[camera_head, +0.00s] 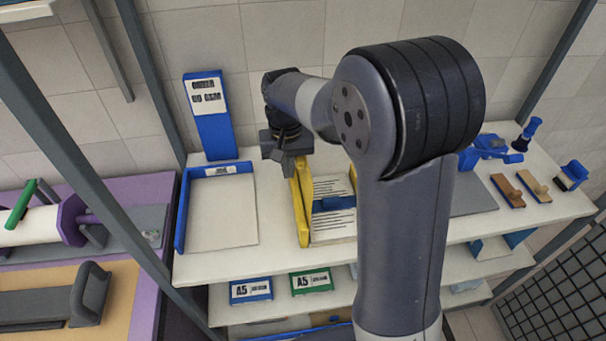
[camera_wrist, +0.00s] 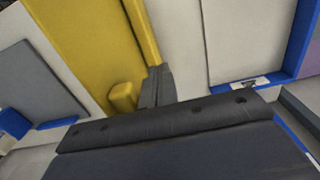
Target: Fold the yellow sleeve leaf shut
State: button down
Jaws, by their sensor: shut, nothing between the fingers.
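The yellow sleeve leaf (camera_head: 302,200) stands raised along the left side of a sleeve with printed sheets (camera_head: 335,222) on the shelf. In the wrist view the yellow leaf (camera_wrist: 85,40) fills the upper left, with a small yellow tab (camera_wrist: 123,97) near its lower edge. My gripper (camera_head: 286,165) is shut and empty, at the upper left of the leaf. In the wrist view my gripper's fingers (camera_wrist: 157,85) are beside the leaf's edge strip; I cannot tell whether they touch it. My arm hides the right side of the sleeve.
A blue-edged tray (camera_head: 222,215) with white paper lies left of the sleeve, with a blue sign (camera_head: 208,115) behind it. A grey frame post (camera_head: 75,170) stands at the left. Stamps (camera_head: 520,188) and a blue tool (camera_head: 488,152) are at the right. Little room separates tray and sleeve.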

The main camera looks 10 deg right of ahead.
jog(key=shift+f, duration=0.2)
jog(key=d, duration=0.7)
jog(key=shift+d+f, duration=0.4)
dwell(1.0)
dwell(0.4)
jog(key=shift+d+f+b, duration=0.45)
jog(key=shift+f+b, duration=0.55)
jog(key=shift+f, duration=0.4)
jog(key=shift+d+f+b, duration=0.45)
jog(key=shift+f+b, duration=0.5)
jog(key=shift+f, duration=0.5)
jog(key=shift+d+f+b, duration=0.45)
jog(key=shift+f+b, duration=0.55)
jog(key=shift+f, duration=0.4)
jog(key=shift+r, duration=0.1)
notch_tip(320, 180, up, 9)
jog(key=p, duration=0.7)
